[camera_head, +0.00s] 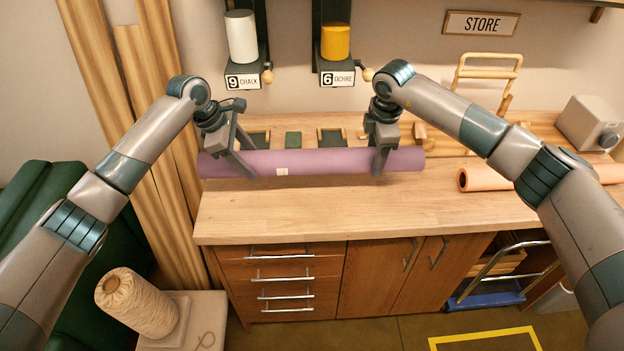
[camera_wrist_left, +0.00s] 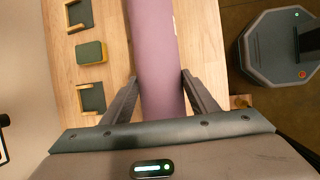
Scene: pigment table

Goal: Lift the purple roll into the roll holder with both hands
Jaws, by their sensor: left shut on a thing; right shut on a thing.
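The purple roll (camera_head: 318,163) lies lengthwise across the left part of the wooden worktop, nearly level, with a small pale label near its left half. My left gripper (camera_head: 243,166) is shut on it near its left end. My right gripper (camera_head: 379,162) is shut on it toward its right end. In the left wrist view the purple roll (camera_wrist_left: 157,60) runs between the fingers of my left gripper (camera_wrist_left: 157,92). Behind it stand two green-lined wooden brackets (camera_wrist_left: 92,97) with a green block (camera_wrist_left: 90,53) between them, which look like the roll holder. I cannot tell whether the roll touches the worktop.
A peach roll (camera_head: 485,178) lies on the worktop (camera_head: 300,215) at the right, partly behind my right arm. A wooden rack (camera_head: 487,72) and a grey box (camera_head: 588,122) stand at the back right. Chalk (camera_head: 241,37) and ochre (camera_head: 335,41) dispensers hang above. The front worktop is clear.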

